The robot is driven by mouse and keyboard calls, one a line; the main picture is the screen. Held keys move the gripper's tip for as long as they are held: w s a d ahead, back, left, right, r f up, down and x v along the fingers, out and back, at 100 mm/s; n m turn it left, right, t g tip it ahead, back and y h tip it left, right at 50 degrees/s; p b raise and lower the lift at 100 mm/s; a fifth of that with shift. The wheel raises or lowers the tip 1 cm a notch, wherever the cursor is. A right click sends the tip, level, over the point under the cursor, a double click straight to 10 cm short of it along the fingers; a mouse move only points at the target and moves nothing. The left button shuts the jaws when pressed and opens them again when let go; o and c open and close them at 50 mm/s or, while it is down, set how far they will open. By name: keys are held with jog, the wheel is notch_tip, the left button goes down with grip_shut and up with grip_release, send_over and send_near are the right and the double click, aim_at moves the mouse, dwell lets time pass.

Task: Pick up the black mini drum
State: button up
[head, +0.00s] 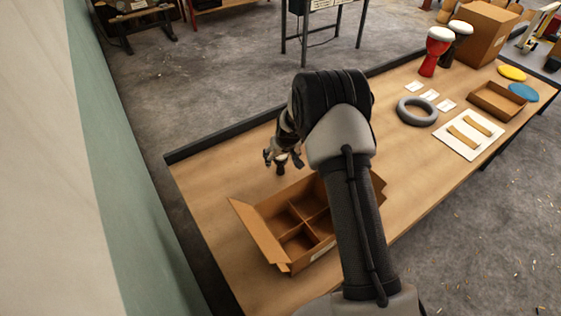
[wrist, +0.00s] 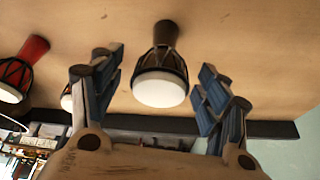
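The black mini drum (wrist: 162,60) stands on the table in the middle of the wrist view, its white head facing the camera. In the head view the small dark drum (head: 281,168) shows just below my gripper (head: 282,158), partly hidden by it. My gripper (wrist: 162,78) is open, with one blue-padded finger on each side of the drum in the wrist view. Clear gaps show between the drum and both fingers there. Nothing is held.
A divided cardboard box (head: 262,231) with open flaps stands close by, partly hidden behind my arm. A grey ring (head: 417,111), white cards, a shallow tray (head: 497,101), a red drum (head: 435,52) and a larger black drum (head: 456,44) are farther right. The table's left corner is bare.

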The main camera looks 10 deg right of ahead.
jog(key=c, duration=1)
jog(key=shift+c, duration=0.6)
jog(key=shift+r, duration=0.1)
